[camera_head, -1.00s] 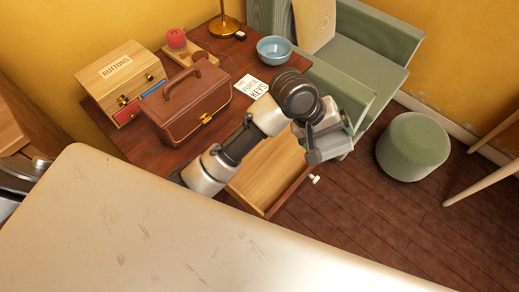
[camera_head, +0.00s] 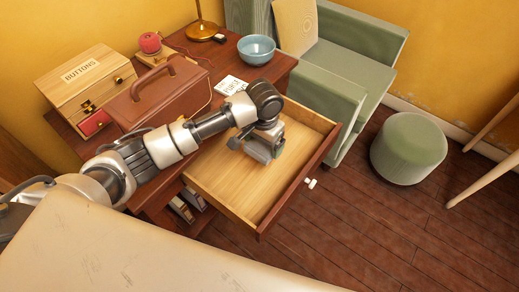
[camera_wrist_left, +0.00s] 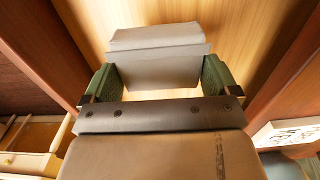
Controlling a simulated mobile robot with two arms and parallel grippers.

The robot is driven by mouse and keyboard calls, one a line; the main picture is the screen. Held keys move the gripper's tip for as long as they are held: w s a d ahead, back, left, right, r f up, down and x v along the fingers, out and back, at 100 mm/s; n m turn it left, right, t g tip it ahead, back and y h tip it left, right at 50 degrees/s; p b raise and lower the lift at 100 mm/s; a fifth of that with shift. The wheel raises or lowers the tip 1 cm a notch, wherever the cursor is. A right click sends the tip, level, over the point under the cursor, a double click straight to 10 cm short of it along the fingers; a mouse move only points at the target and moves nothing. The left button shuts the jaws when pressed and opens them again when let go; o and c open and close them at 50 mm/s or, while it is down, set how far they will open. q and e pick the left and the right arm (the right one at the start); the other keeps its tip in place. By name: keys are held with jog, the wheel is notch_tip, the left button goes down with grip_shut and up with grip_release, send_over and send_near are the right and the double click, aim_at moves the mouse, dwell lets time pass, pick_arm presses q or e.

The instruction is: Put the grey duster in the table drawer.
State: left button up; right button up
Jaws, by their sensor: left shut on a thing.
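The table drawer (camera_head: 222,178) is pulled out from the dark red-brown table (camera_head: 205,68), and its pale wooden floor shows bare. My left gripper (camera_head: 266,153) points down over the drawer, within its walls. In the left wrist view the green-padded fingers (camera_wrist_left: 156,84) are shut on the folded grey duster (camera_wrist_left: 155,62), with the pale drawer floor beyond. The height of the duster above the floor is hard to tell. In the head view my gripper mostly hides the duster. My right gripper is not in view.
A brown case (camera_head: 168,95), a box labelled BUTTONS (camera_head: 85,80), a blue bowl (camera_head: 256,48) and a card (camera_head: 230,86) stand on the table. A green armchair (camera_head: 345,68) is close behind the drawer. A green stool (camera_head: 408,148) stands right. A pale surface (camera_head: 130,250) fills the front.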

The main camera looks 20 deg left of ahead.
aim_at(260, 147)
pick_arm(q)
jog(key=shift+w+a+f, duration=0.6)
jog(key=shift+w, duration=0.15)
notch_tip(260, 147, down, 4)
jog(key=shift+f+b, duration=0.1)
jog(key=shift+b, duration=0.5)
jog(key=o, duration=0.6)
jog(key=shift+c, duration=0.2)
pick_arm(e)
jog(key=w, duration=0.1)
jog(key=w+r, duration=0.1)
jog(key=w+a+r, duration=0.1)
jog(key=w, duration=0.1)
pick_arm(q)
jog(key=shift+r, duration=0.25)
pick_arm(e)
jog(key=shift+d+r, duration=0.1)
